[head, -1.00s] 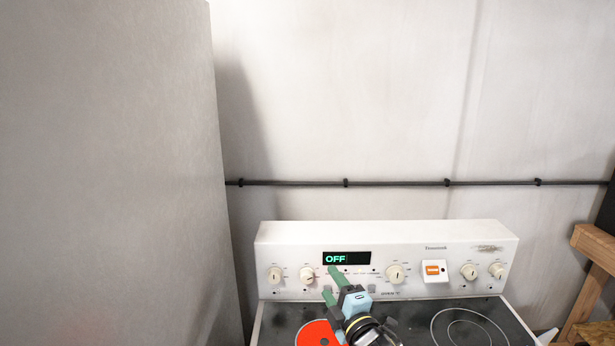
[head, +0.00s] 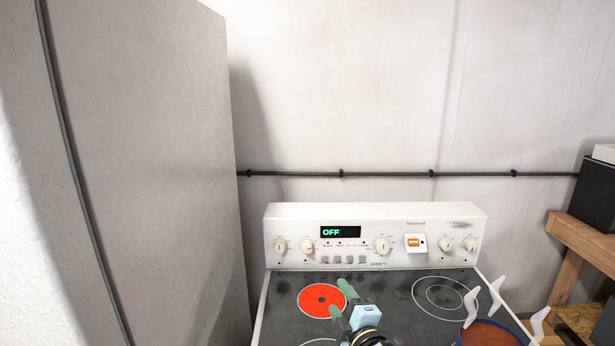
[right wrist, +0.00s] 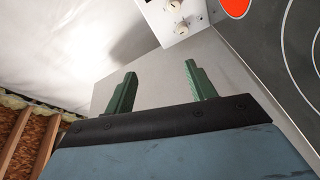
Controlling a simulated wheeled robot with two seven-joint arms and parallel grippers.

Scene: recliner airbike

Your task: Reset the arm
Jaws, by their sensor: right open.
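My right gripper (head: 341,301) is over the left part of the stove's cooktop (head: 395,300) in the head view. Its two green fingers are apart and nothing is between them. In the right wrist view the fingers (right wrist: 160,90) are also spread and empty, with the grey side of a large panel or cabinet beyond them. My left gripper is in neither view.
The stove's back panel (head: 300,225) has several knobs, an orange switch (head: 415,242) and a display (head: 341,232) reading OFF. One burner (head: 322,300) is red. A pot (head: 489,333) stands at the front right. A tall grey panel (head: 150,150) rises at left; a wooden shelf (head: 580,240) is at right.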

